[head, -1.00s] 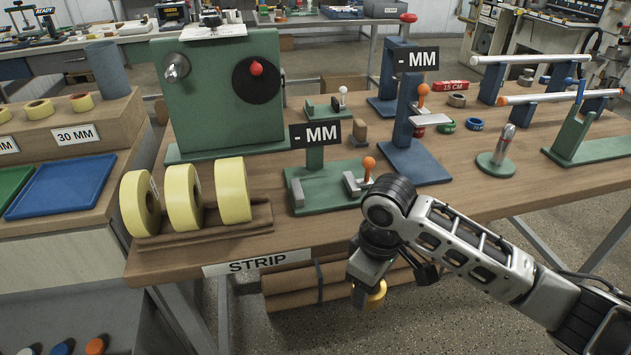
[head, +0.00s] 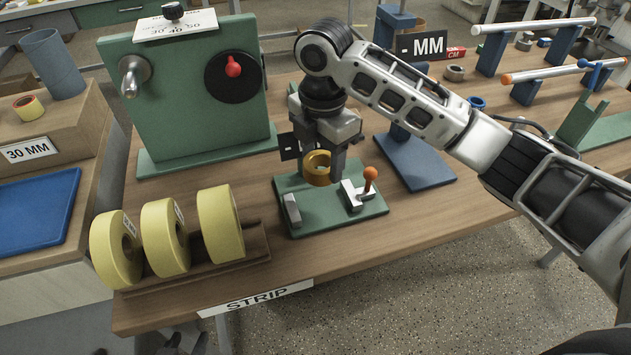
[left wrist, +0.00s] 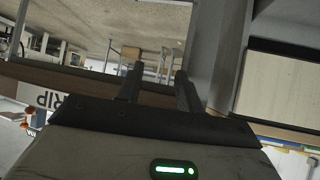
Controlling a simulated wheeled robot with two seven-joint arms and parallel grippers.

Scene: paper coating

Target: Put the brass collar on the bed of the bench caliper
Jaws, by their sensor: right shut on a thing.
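The brass collar (head: 317,176) is held in my right gripper (head: 320,160), which is shut on it. Collar and gripper are over the back part of the green bed (head: 322,217) of the bench caliper. I cannot tell whether the collar touches the bed. The caliper has a fixed grey jaw (head: 291,209) at left and a sliding jaw (head: 353,197) with an orange knob (head: 370,174) at right. Its display is mostly hidden behind my right gripper. My left gripper (left wrist: 158,78) is open and empty in the left wrist view, its fingers apart.
Yellow tape rolls (head: 165,237) stand on a wooden rack left of the caliper. A green machine (head: 185,95) stands behind. A blue stand (head: 415,162) with another display is close at right. The table front by the STRIP label (head: 256,299) is clear.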

